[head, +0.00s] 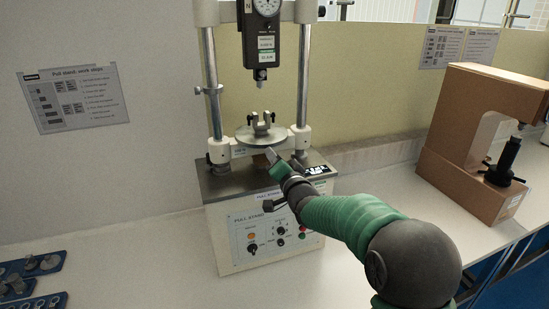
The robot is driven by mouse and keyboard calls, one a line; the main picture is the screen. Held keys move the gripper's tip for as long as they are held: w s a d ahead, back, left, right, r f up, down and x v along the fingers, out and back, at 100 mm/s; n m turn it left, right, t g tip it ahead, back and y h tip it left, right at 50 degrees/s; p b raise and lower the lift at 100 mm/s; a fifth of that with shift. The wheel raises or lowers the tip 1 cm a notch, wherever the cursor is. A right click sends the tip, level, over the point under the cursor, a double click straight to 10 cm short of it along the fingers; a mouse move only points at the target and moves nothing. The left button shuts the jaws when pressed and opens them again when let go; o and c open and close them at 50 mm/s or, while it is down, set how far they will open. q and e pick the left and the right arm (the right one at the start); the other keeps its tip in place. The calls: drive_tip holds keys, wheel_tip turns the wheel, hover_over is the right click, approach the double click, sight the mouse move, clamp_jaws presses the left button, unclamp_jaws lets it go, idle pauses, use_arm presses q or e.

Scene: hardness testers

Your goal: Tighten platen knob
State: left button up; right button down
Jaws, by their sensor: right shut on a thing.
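The pull stand (228,222) stands on the bench with two steel columns and a dial gauge (267,8) at the top. Its round grey platen (246,137) carries a small two-post fixture (262,122). My right gripper (272,157) reaches in from the lower right, just below the front right of the platen. It is shut on what appears to be the platen knob, which the fingers and the green wrist hide. My left gripper is not in view.
A front panel with knobs and buttons (265,238) faces me below my right wrist. A brown hardness tester (458,150) stands at the right. Blue trays of metal parts (30,283) lie at the lower left. The bench between trays and stand is clear.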

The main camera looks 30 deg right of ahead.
drive_tip(key=shift+f, duration=0.45)
drive_tip(key=c, duration=1.3)
unclamp_jaws()
drive_tip(key=shift+o, duration=0.3)
drive_tip(key=shift+w+r, duration=0.1)
drive_tip(key=shift+r, duration=0.15)
drive_tip(key=b+v, duration=0.1)
drive_tip(key=v, duration=1.6)
drive_tip(key=shift+d, duration=0.15)
